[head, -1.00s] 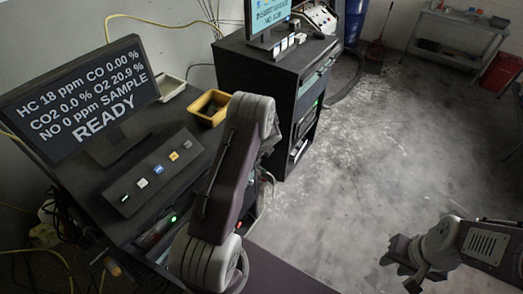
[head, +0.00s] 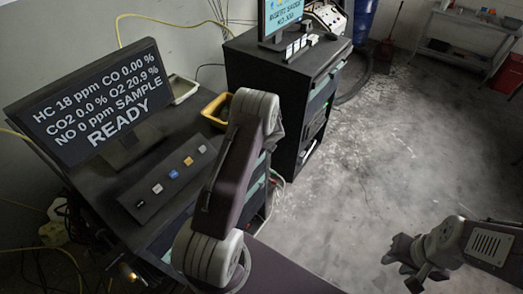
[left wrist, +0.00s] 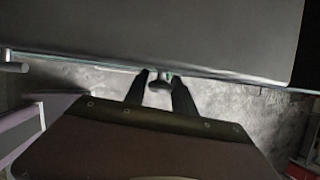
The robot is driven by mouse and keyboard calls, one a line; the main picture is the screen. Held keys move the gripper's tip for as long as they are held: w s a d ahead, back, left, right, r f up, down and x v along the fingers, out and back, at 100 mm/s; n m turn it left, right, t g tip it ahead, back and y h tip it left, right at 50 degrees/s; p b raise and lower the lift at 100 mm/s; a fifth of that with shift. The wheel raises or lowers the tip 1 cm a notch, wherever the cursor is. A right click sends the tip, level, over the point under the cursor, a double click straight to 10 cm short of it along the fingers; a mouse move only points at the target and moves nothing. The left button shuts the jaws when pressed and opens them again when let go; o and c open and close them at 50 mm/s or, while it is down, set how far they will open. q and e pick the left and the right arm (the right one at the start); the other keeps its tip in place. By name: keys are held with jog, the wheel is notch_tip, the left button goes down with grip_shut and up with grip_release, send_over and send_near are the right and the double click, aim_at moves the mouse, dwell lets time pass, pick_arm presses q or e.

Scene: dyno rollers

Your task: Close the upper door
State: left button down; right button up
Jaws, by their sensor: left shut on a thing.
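In the left wrist view my left gripper (left wrist: 161,92) is shut on a small dark knob (left wrist: 159,83). The knob is at the edge of a broad dark grey panel (left wrist: 170,35), which looks like the upper door; I cannot tell how far open it stands. In the head view my left arm's links cover the gripper and most of the front of the left cabinet (head: 92,190). My right gripper (head: 402,264) hangs at the lower right with its fingers apart, empty and clear of everything.
A monitor (head: 95,100) and a button strip (head: 168,182) sit on the left cabinet, with a yellow bin (head: 212,112) behind. A second dark cabinet (head: 262,75) stands farther back. Yellow cables (head: 60,252) hang at left. The concrete floor (head: 370,170) at right is open.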

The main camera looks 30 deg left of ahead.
pick_arm(q)
jog(key=shift+w+a+r, duration=0.1)
jog(key=shift+a+r, duration=0.1)
jog(key=shift+a, duration=0.1)
jog(key=c, duration=1.1)
grip_release()
jog(key=shift+c, duration=0.2)
jog(key=shift+o, duration=0.4)
jog(key=shift+w, duration=0.1)
jog(key=shift+f, duration=0.1)
